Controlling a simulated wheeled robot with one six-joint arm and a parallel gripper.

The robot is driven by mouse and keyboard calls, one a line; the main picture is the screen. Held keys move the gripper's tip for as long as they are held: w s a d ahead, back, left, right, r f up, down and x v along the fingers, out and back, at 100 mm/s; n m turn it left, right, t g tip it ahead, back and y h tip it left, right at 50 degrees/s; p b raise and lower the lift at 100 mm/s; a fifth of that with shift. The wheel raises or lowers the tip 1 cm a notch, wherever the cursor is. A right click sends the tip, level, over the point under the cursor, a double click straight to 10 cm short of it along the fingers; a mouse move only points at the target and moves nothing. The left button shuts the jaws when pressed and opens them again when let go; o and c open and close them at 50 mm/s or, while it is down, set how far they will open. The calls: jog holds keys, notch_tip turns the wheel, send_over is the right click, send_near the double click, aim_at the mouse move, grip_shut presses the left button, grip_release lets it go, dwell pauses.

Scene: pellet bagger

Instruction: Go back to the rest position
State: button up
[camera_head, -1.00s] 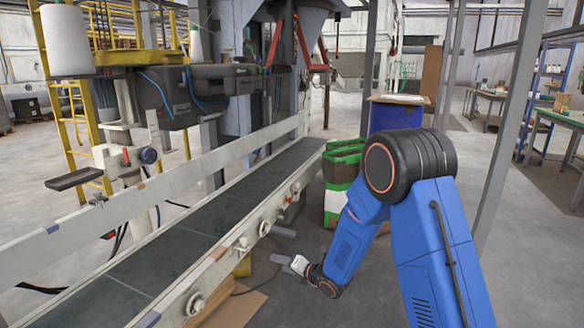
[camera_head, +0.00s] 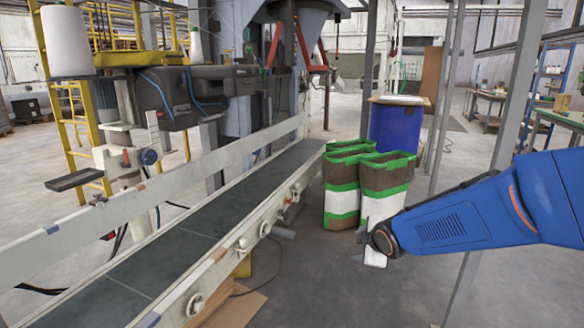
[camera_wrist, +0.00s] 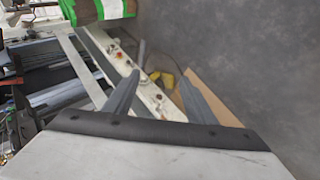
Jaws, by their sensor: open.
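My gripper (camera_wrist: 158,86) is open in the wrist view, its two grey fingers apart with nothing between them. In the head view, my arm reaches in from the right edge. The white gripper body (camera_head: 376,257) shows below the black wrist joint, in front of the lower part of the nearer bag. The fingers are mostly hidden there.
A bag also shows at the top of the wrist view (camera_wrist: 98,12). A blue drum (camera_head: 396,128) stands behind. Flat cardboard (camera_head: 232,308) lies on the floor. Floor at front right is clear.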

jog(key=s+d+r+m+g, duration=0.1)
jog(key=s+d+m, duration=0.2)
jog(key=s, duration=0.8)
jog(key=s+d+r+m+g+h, duration=0.1)
jog(key=s+d+m+g, duration=0.1)
jog(key=s+m, duration=0.5)
jog(key=s+d+r+m+g, duration=0.1)
jog(key=s+m, duration=0.5)
jog(key=s, duration=1)
jog(key=d+r, duration=0.1)
jog(key=d, duration=0.1)
jog(key=shift+s+d+g+h, duration=0.15)
jog(key=shift+d+g+h, duration=0.15)
